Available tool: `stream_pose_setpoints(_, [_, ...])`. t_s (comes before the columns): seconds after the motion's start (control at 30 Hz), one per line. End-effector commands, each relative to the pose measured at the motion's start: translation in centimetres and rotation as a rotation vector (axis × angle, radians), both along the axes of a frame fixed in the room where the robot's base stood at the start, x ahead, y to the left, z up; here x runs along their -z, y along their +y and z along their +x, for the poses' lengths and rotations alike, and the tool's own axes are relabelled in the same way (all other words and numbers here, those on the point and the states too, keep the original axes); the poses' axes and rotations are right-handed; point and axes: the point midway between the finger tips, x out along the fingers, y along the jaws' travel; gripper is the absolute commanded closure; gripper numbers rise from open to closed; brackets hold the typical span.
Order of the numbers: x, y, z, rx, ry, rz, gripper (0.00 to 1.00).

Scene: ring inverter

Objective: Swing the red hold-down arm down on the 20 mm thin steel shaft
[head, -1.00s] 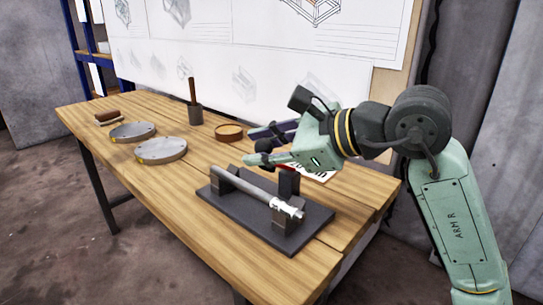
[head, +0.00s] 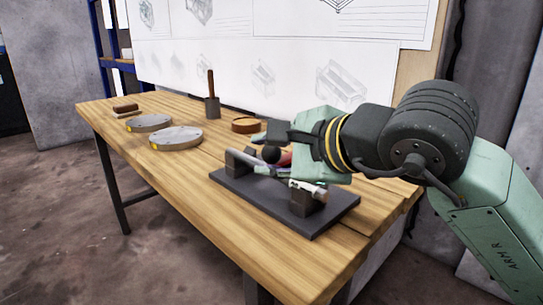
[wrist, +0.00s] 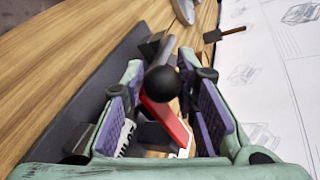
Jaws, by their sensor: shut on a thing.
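The red hold-down arm (wrist: 168,121) ends in a black ball knob (wrist: 162,84), between my gripper's purple pads in the wrist view. My gripper (wrist: 163,108) is shut on this arm. In the head view my gripper (head: 284,152) is over the back of the dark fixture (head: 232,183), with the knob (head: 271,154) and a sliver of red arm (head: 285,159) beside it. The steel shaft (head: 309,187) lies across two dark blocks, its middle partly hidden by my gripper. Whether the arm touches the shaft cannot be told.
Two grey discs (head: 176,138) (head: 149,123), a round wooden dish (head: 246,125), a wooden-handled tool (head: 212,107) and a brush (head: 125,108) stand farther back on the wooden table. The table's front left is bare. A drawing board stands behind.

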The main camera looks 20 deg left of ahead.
Motion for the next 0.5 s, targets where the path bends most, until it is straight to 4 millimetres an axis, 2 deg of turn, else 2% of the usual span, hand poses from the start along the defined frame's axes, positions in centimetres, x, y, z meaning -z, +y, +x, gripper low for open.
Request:
stream_pose_setpoints(0.37, [-0.37,-0.26,0.44,0.011,-0.012,0.005,1.00])
stream_pose_setpoints(0.4, [-0.37,-0.26,0.44,0.011,-0.012,0.005,0.73])
stream_pose_setpoints(0.5, [-0.36,-0.26,0.44,0.011,-0.012,0.005,0.66])
